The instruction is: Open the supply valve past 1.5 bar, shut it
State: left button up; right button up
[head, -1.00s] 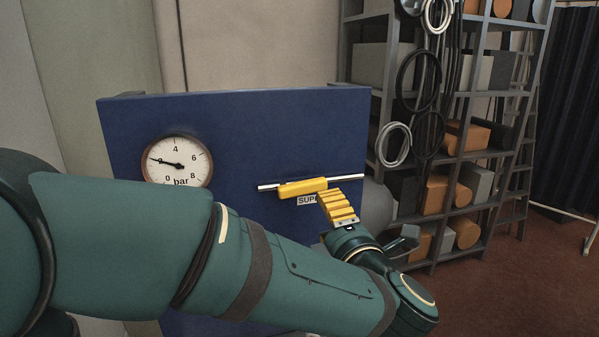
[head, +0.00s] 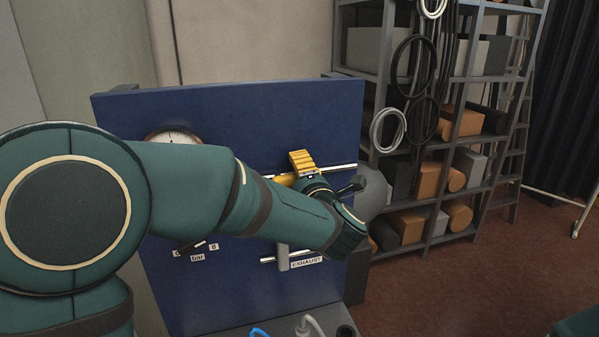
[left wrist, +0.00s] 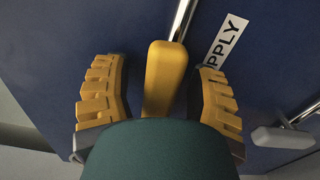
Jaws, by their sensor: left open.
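The yellow supply valve handle (head: 284,180) sits on a bright pipe across the blue panel (head: 240,115), partly behind my left gripper (head: 301,158). In the left wrist view, the handle (left wrist: 165,78) lies between the two spread yellow fingers, roughly in line with its pipe. Visible gaps separate it from both fingers. The "SUPPLY" label (left wrist: 226,42) is partly covered by a finger. The upper pressure gauge (head: 174,136) shows only its top rim; my left arm hides its needle. My right gripper is out of view.
A grey handle (head: 283,257) sits on a lower pipe beside the "EXHAUST" label (head: 307,263).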

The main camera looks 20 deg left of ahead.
pick_arm(q)
jog(key=shift+w+a, duration=0.1)
grip_shut()
jog(key=shift+w+f, duration=0.1)
jog(key=shift+f, duration=0.1)
dwell(0.3)
